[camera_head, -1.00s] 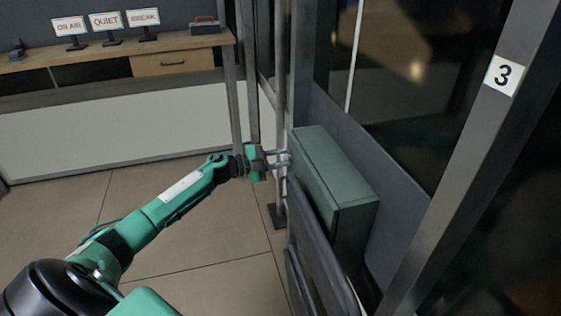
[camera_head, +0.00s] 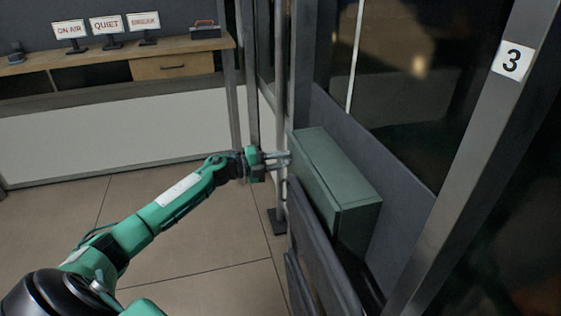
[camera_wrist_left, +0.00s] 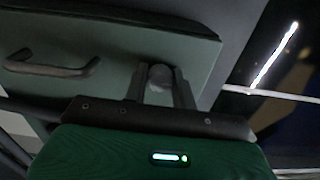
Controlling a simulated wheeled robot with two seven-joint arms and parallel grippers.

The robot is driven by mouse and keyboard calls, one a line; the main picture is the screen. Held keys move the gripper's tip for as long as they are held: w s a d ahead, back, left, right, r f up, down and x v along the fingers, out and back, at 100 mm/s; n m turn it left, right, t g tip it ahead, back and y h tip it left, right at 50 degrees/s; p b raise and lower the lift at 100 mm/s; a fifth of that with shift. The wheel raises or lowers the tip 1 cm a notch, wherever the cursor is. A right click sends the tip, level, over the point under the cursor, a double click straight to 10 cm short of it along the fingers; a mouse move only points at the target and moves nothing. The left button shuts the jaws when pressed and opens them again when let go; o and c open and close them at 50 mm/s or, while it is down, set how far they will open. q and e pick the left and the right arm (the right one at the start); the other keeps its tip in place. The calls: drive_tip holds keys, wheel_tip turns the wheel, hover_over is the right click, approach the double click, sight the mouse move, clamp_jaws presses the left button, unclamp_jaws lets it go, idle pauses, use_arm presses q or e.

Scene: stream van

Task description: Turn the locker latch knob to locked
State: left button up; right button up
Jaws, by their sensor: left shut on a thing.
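The locker (camera_head: 335,180) is a dark green box mounted beside a grey panel, right of centre in the head view. Its front face (camera_wrist_left: 110,45) fills the upper part of the left wrist view. My left gripper (camera_head: 288,157) reaches the locker's left-facing front near its top edge. In the left wrist view its two fingers (camera_wrist_left: 160,88) stand on either side of the round grey latch knob (camera_wrist_left: 161,76), and it is shut on it. The fingers partly hide the knob, and I cannot read its locked or unlocked marking. My right gripper is in neither view.
A dark bar handle (camera_wrist_left: 50,66) sits on the locker face left of the knob. A metal post (camera_head: 281,100) stands close behind my left gripper. The tiled floor (camera_head: 190,240) is clear.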

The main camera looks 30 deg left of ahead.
use_arm(q)
drive_tip(key=o, duration=1)
drive_tip(key=v, duration=1.3)
drive_tip(key=shift+s+a, duration=0.25)
drive_tip(key=shift+s, duration=0.1)
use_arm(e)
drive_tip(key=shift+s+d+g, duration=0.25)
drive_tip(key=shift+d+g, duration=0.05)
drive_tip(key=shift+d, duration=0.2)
use_arm(q)
drive_tip(key=shift+d+f, duration=0.1)
